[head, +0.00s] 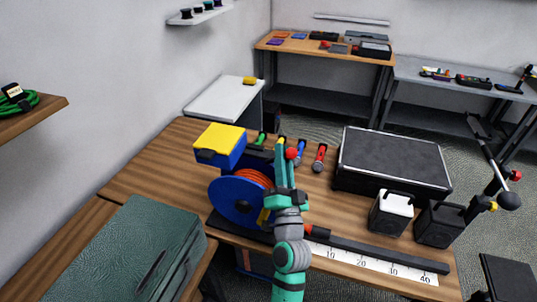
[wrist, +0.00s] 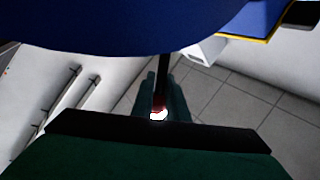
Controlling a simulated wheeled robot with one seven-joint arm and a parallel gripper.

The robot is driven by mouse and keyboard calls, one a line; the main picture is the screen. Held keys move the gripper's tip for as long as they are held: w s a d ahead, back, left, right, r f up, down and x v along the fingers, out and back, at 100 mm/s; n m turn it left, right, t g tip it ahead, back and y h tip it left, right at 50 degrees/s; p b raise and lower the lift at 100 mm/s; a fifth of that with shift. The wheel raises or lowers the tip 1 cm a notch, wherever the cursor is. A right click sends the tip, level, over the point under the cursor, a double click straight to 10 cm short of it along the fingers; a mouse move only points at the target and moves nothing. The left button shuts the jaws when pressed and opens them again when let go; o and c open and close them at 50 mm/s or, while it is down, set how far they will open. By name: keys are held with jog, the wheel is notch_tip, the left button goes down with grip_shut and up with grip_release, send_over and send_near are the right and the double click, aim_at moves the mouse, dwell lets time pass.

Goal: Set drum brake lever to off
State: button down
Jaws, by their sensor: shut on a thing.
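The cable drum, with a blue flange (head: 235,203) and orange cable (head: 254,178), stands on the wooden bench in the head view. Its blue flange (wrist: 110,22) fills the top of the wrist view. The brake lever (wrist: 160,80) shows there as a dark rod with a red part and a bright white spot at its lower end. My gripper (wrist: 160,100) is shut on the lever, with teal fingers on both sides of it. In the head view, my gripper (head: 285,165) is beside the drum, by a red knob (head: 291,154). Most of the lever is hidden there.
A yellow-and-blue box (head: 220,145) is behind the drum. Handled tools (head: 320,157) lie to its right, then a black case (head: 392,162). A ruler strip (head: 370,267) runs along the bench's front edge. A green case (head: 125,250) is at the front left.

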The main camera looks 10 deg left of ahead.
jog(key=shift+s+d+r+h, duration=0.1)
jog(key=shift+d+r+h, duration=0.15)
jog(key=shift+d+h, duration=0.15)
jog(key=c, duration=1.7)
grip_release()
jog(key=shift+a+f, duration=0.2)
jog(key=shift+v, duration=5.35)
jog(key=shift+f, duration=0.15)
